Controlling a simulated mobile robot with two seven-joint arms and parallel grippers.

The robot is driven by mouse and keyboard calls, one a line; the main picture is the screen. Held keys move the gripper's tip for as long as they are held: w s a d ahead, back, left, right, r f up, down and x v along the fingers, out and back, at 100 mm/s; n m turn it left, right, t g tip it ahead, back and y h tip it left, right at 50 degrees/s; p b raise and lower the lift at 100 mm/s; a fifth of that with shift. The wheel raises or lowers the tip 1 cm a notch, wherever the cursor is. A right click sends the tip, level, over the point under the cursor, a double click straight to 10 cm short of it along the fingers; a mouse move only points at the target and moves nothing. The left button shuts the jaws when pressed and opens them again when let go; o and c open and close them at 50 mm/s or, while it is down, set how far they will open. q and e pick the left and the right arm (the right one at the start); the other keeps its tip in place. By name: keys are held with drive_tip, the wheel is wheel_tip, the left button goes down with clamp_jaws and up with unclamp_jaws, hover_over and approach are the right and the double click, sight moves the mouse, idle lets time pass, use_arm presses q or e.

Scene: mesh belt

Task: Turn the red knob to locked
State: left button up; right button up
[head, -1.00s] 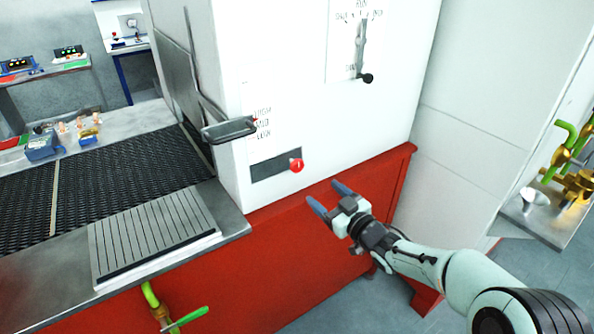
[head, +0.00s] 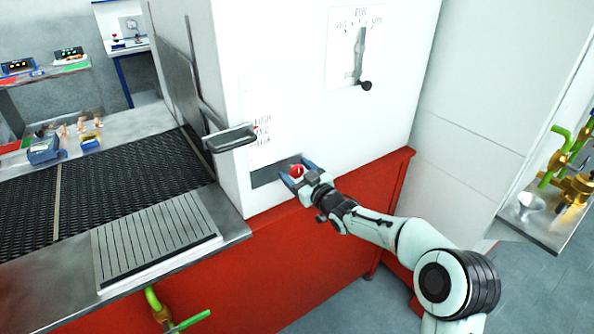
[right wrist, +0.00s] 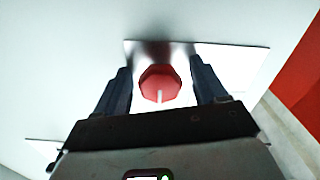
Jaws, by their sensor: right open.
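The red knob (head: 297,171) sits on a dark plate (head: 265,178) low on the white machine front. In the right wrist view the knob (right wrist: 160,84) shows a white mark pointing down toward the gripper. My right gripper (head: 295,172) is open, with one finger on each side of the knob. In the right wrist view the right gripper (right wrist: 160,90) shows gaps between both fingers and the knob, so it does not grip it. Any lettering for locked is not readable here. My left gripper is not in view.
A grey handle (head: 230,138) juts from the machine's left corner. A black-tipped lever (head: 365,86) is on the upper panel. The red base (head: 390,190) lies below, and the mesh belt (head: 120,180) runs at left.

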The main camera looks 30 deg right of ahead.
drive_tip(key=shift+c, duration=0.3)
drive_tip(key=c, duration=1)
drive_tip(key=o, duration=1.1)
drive_tip(key=shift+c, duration=0.2)
drive_tip(key=s+d+b, duration=0.1)
drive_tip(key=s+b, duration=0.1)
drive_tip(key=s, duration=1.1)
drive_tip(key=shift+s, duration=0.2)
